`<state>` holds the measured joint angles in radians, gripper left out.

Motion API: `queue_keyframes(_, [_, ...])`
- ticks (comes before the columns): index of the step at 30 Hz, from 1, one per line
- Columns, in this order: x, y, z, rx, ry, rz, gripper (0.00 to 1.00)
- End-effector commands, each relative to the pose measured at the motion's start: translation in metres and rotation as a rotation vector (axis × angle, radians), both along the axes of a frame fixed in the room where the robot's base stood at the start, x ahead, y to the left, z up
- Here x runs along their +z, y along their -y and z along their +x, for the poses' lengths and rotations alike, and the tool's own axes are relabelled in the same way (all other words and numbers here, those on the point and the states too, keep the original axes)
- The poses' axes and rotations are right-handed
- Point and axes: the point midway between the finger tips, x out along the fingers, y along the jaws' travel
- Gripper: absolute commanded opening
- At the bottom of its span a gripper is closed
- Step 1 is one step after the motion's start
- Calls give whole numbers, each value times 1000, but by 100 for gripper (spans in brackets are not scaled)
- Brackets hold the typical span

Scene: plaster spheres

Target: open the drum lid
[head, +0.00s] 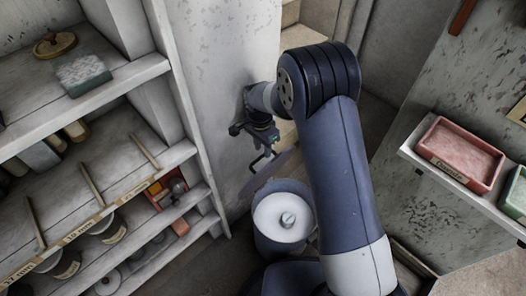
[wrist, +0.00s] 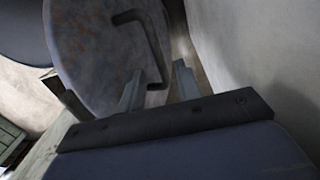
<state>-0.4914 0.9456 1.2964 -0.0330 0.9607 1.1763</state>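The drum (head: 266,238) stands on the floor in the middle of the head view. Its top is uncovered, and a white round surface with a small metal knob shows inside. The grey drum lid (head: 262,178) is tilted steeply up at the drum's far left side; whether it touches the rim I cannot tell. In the wrist view the round lid (wrist: 95,50) has a dark bent bar handle (wrist: 152,45). My gripper (wrist: 158,82) has its fingers apart, with the handle's near end between them, closer to the left finger. I see no clear clamping.
A pale wall or pillar (head: 222,75) stands close behind the lid. Shelves (head: 100,190) with jars and boxes fill the left. A ledge (head: 425,158) with a pink-filled tray (head: 460,150) juts out at right.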

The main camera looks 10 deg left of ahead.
Motion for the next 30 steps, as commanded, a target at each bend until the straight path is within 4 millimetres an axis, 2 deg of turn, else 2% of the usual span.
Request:
queue_keyframes(1, [14,-1,1,0,5,3,33])
queue_keyframes(6, [48,-3,2,0,3,2,33])
queue_keyframes(12, [71,-4,3,1,1,1,33])
queue_keyframes(23, [76,-4,3,1,-1,-1,32])
queue_keyframes(30, [75,-3,2,-4,-4,4,12])
